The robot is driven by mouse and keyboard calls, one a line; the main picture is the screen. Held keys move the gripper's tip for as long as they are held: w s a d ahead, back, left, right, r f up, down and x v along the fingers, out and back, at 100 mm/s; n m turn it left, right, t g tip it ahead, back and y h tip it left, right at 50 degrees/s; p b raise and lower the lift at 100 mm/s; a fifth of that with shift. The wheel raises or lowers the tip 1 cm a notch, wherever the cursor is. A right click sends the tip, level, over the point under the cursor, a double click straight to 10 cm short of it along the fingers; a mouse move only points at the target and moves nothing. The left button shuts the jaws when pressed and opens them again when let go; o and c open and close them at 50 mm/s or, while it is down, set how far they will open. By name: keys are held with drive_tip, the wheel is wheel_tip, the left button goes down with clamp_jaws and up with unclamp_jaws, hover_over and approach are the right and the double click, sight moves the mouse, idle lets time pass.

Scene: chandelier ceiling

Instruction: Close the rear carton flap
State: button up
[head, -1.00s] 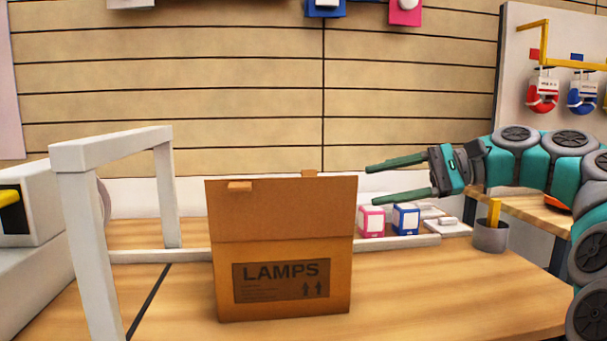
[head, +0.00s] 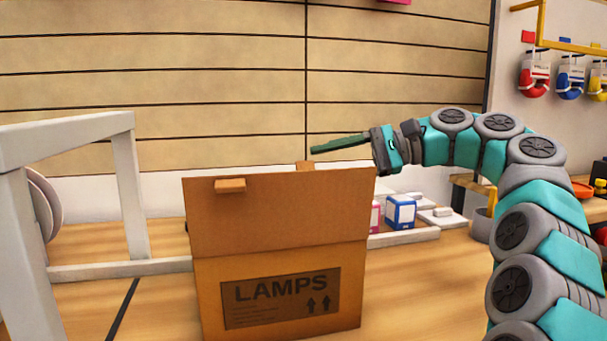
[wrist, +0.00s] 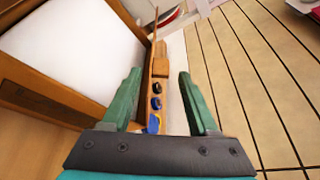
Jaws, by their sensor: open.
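The brown carton (head: 280,290), printed LAMPS, stands on the bench with its front flap (head: 275,215) upright, a small tab near its top edge. Behind it, a brown tab (head: 304,166) that looks like the rear flap's shows above the front flap; the rest is hidden. My gripper (head: 318,158) is behind the carton's top edge, one finger showing, the other hidden. In the wrist view, my open gripper (wrist: 158,77) has a thin upright brown panel, apparently the rear flap (wrist: 158,50), between its fingers. Whether they touch it is unclear. The carton (wrist: 40,104) has a white interior.
A white frame (head: 125,190) stands left of the carton. Right of it are a blue-and-white box (head: 400,211), a partly hidden pink box (head: 375,217) and a grey cup (head: 481,225). The slatted wall (head: 400,60) rises behind. Small blue and black pieces (wrist: 154,122) show between my fingers.

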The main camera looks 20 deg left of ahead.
sight(305, 169)
drive_tip(key=shift+b+x, duration=0.4)
drive_tip(key=shift+x, duration=1.8)
clamp_jaws()
